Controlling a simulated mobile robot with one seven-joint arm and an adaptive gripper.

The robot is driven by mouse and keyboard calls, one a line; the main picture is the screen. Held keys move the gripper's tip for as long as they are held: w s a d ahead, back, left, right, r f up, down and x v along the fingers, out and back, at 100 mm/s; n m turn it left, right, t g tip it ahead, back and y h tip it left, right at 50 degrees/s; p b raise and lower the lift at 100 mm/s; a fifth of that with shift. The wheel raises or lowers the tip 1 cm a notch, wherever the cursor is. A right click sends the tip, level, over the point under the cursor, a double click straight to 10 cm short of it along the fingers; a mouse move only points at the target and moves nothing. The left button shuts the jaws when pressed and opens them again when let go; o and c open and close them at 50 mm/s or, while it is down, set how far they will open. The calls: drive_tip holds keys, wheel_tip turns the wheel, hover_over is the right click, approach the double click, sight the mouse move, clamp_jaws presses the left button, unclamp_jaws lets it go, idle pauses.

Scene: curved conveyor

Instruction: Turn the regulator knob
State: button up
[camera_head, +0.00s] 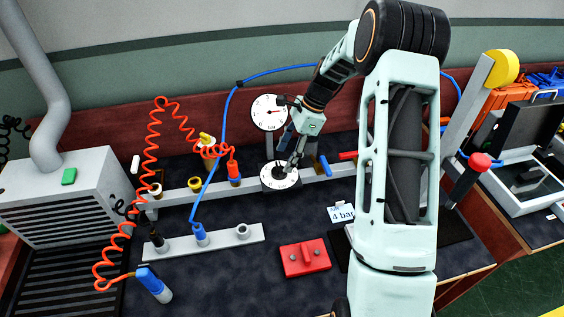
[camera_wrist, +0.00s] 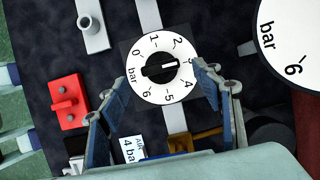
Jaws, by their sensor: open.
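The regulator knob (camera_wrist: 157,70) is black and sits in the middle of a white round dial marked 0 to 6 bar. Its white pointer line faces about the 3 mark. In the head view the dial (camera_head: 283,181) lies on the rail, and my gripper partly covers the knob. My gripper (camera_head: 293,160) is open above the dial. In the wrist view its two fingers (camera_wrist: 160,78) stand on either side of the dial, with the knob between them; contact cannot be told. A card reading "4 bar" (camera_head: 341,213) lies on the table.
A white pressure gauge (camera_head: 268,112) stands upright behind the dial. A red block (camera_head: 305,257) lies in front. A grey bar with fittings (camera_head: 220,239) and a coiled orange hose (camera_head: 151,150) are to the left. A yellow-topped lever (camera_head: 500,67) stands right.

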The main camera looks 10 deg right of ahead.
sight(280, 167)
drive_tip(key=shift+x, duration=1.85)
drive_tip(key=c, duration=1.1)
drive_tip(key=shift+c, duration=0.3)
